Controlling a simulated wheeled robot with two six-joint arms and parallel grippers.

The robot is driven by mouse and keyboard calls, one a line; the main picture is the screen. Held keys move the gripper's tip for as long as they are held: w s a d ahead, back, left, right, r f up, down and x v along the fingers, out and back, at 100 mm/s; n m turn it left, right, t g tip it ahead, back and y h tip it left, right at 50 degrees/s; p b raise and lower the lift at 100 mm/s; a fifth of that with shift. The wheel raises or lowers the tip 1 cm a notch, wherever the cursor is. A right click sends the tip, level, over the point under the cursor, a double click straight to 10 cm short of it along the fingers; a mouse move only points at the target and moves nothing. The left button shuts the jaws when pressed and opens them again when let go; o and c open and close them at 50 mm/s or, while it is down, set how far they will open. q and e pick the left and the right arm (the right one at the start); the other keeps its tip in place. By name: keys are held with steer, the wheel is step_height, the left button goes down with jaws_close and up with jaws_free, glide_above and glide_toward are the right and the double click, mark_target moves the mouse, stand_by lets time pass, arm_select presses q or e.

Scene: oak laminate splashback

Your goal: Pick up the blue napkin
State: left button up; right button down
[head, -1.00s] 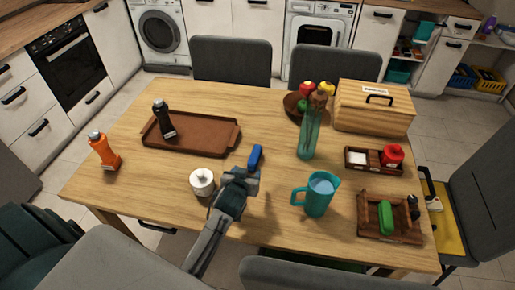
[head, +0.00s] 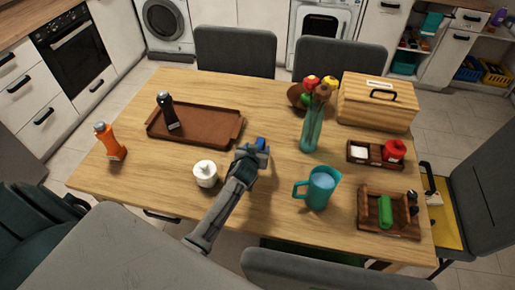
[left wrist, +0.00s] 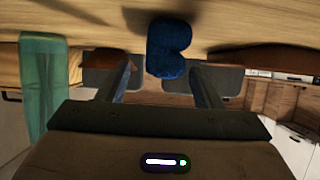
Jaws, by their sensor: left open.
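The blue napkin (head: 261,143) lies near the middle of the wooden table, mostly hidden behind my left gripper (head: 252,154) in the head view. In the left wrist view, which shows the table upside down, the napkin (left wrist: 168,48) looks like a small folded or rolled dark blue bundle. It sits just ahead of the open fingers of my left gripper (left wrist: 158,78), roughly centred between them. I cannot tell whether a finger touches it. My right gripper is not in view.
A white lidded jar (head: 205,174) stands left of my left gripper. A teal jug (head: 318,187) and a green vase (head: 311,130) stand to its right. A brown tray (head: 205,146) with a dark bottle lies behind left. A wooden box (head: 376,105) stands back right.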

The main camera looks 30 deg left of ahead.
arm_select(q)
steer(key=shift+x, duration=1.1)
steer(key=c, duration=1.1)
steer(key=shift+r, duration=0.15)
